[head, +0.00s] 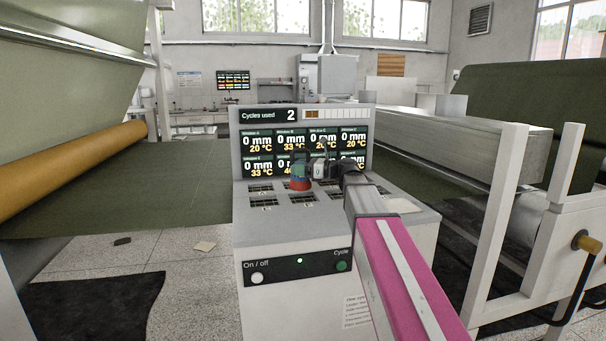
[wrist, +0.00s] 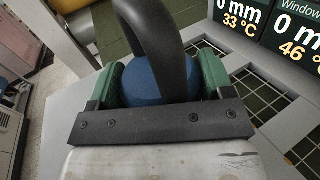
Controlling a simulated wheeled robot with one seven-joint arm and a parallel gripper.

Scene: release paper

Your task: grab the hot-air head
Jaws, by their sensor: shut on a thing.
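The hot-air head (wrist: 148,84) shows in the wrist view as a rounded blue body under a dark curved handle or hose. My gripper (wrist: 155,95) has its green-padded fingers on both sides of it and is shut on it. In the head view the hot-air head (head: 300,184) shows a red lower part, at the top of the grey console (head: 400,212), left of the end of my arm. My gripper (head: 305,171) is partly hidden there. I cannot tell whether the head touches the console top.
The console top has several dark gridded windows (head: 263,203). Behind them stands a display panel (head: 303,115) with millimetre and temperature readings. An on/off button (head: 257,278) and a green cycle button (head: 341,266) are on the front. White machine frames (head: 497,215) stand to the right.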

